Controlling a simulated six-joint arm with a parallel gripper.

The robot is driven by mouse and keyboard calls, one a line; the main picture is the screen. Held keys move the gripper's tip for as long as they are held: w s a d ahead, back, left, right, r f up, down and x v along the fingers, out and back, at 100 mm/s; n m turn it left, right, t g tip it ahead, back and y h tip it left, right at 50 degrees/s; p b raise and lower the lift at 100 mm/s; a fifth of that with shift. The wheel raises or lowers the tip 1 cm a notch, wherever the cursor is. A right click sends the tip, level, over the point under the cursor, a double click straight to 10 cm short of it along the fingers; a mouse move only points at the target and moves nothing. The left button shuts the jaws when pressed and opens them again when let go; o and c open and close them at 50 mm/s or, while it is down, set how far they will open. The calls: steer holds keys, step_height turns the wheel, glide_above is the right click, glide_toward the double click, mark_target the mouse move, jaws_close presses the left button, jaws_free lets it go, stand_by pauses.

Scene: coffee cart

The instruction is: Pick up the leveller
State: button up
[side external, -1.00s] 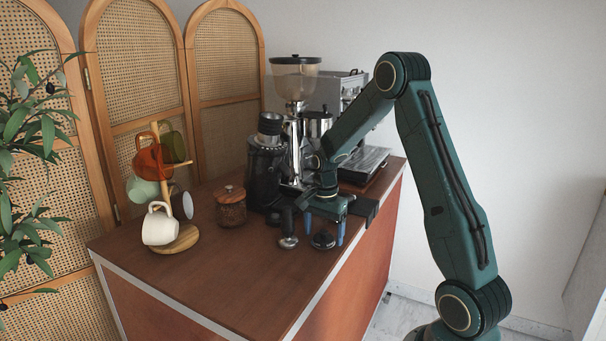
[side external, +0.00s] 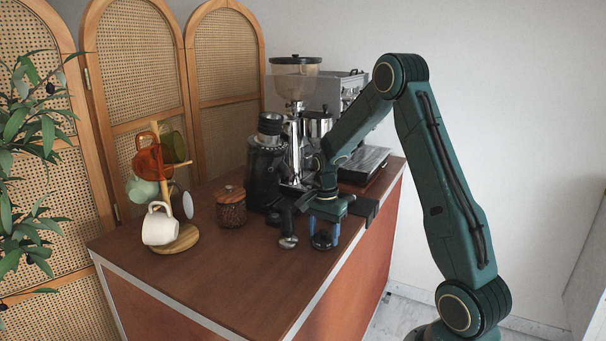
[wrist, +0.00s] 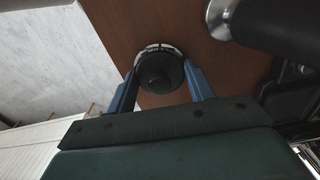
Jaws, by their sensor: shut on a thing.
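The leveller (side external: 323,241) is a short, round, dark puck-like tool standing on the brown cart top near its front right edge. In the wrist view the leveller (wrist: 160,72) shows from above as a black disc with a knob and a pale rim. My gripper (side external: 324,236) reaches down over it with its blue fingers on either side. In the wrist view my gripper (wrist: 160,82) is shut on the leveller, one finger against each side. The leveller appears to be at counter height; I cannot tell any gap beneath it.
A tamper (side external: 288,241) with a metal base stands close left of the leveller; its dark handle (wrist: 285,30) shows at the wrist view's upper right. The front left cart top is clear.

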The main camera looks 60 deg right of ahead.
mark_target(324, 230)
steer(key=shift+r, duration=0.1)
step_height(324, 230, up, 20)
stand_by(0.8)
stand_by(1.0)
steer(key=w+d+f, duration=0.3)
steer(key=d+f, duration=0.5)
steer(key=d, duration=0.4)
steer(key=shift+w+f, duration=0.1)
steer(key=shift+f, duration=2.2)
steer(key=shift+f, duration=0.55)
stand_by(1.2)
